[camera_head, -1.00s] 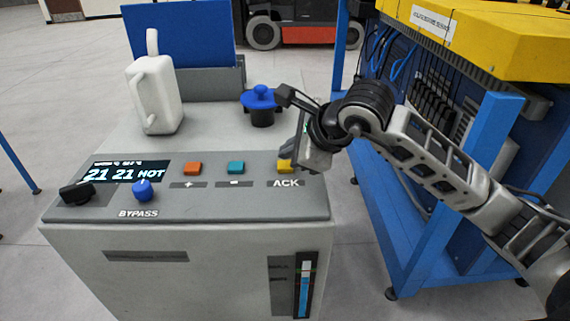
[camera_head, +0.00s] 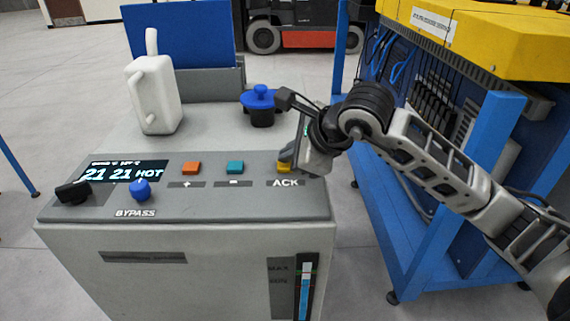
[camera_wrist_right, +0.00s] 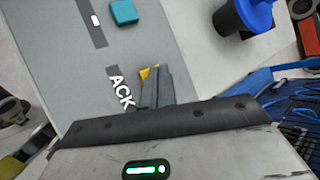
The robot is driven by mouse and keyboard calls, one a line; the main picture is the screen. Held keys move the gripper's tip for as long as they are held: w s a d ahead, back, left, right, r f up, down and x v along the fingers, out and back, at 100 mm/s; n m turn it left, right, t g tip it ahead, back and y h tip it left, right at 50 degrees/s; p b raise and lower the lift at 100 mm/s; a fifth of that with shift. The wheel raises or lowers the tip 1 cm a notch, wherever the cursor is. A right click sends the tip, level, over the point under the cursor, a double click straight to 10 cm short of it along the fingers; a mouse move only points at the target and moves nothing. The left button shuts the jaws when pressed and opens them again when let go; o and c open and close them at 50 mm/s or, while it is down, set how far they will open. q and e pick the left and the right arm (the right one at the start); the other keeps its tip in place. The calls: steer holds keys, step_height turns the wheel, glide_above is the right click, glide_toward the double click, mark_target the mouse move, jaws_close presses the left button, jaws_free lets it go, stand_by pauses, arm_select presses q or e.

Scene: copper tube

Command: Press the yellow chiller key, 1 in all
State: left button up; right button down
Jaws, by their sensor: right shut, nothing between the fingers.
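The yellow key (camera_head: 283,167) is at the right end of the key row on the chiller's grey top panel, above the label ACK. My right gripper (camera_head: 287,155) is shut and empty, with its fingertips right at the yellow key and partly covering it. In the right wrist view the shut fingers (camera_wrist_right: 157,88) hide most of the yellow key (camera_wrist_right: 148,72); only a yellow edge shows. I cannot tell whether the tips touch it. The chiller (camera_head: 215,255) display (camera_head: 125,171) reads 21 21 HOT. My left gripper is not in view.
An orange key (camera_head: 191,168) and a teal key (camera_head: 235,167) sit left of the yellow one. A blue knob (camera_head: 140,189) and a black knob (camera_head: 73,192) are further left. A blue-capped filler (camera_head: 261,105) and a white jug (camera_head: 155,95) stand behind. A blue rack (camera_head: 480,150) is at right.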

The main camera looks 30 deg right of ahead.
steer(key=shift+f+b, duration=0.25)
steer(key=shift+b, duration=0.05)
steer(key=shift+r, duration=0.15)
stand_by(0.5)
steer(key=shift+r+p, duration=0.45)
steer(key=shift+r, duration=0.2)
steer(key=shift+r+p, duration=1.6)
steer(key=shift+r, duration=0.95)
steer(key=shift+s+f, duration=0.1)
